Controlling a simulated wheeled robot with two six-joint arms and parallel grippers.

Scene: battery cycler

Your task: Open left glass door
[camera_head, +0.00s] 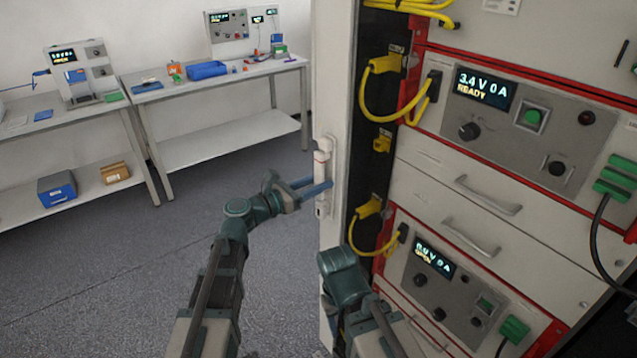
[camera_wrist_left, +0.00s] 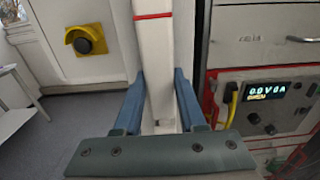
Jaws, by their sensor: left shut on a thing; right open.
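The left door (camera_head: 335,85) is a tall pale frame at the left side of the cabinet, seen nearly edge-on. It stands swung outward, and the cabinet front behind it is exposed. Its white upright handle (camera_head: 323,165) is on the door's edge. My left gripper (camera_head: 318,188) is shut on the handle; in the left wrist view its two blue fingers (camera_wrist_left: 158,95) stand either side of the white handle bar (camera_wrist_left: 155,55). My right arm's end (camera_head: 345,275) is low in front of the cabinet; its fingers are hard to make out.
The cabinet holds cycler units with displays (camera_head: 485,85), drawers (camera_head: 485,195) and yellow cables (camera_head: 375,105) close to the door. Green plugs (camera_head: 615,178) with a black cable stick out at right. Benches (camera_head: 225,85) stand at the back left. Grey floor (camera_head: 90,270) is free on the left.

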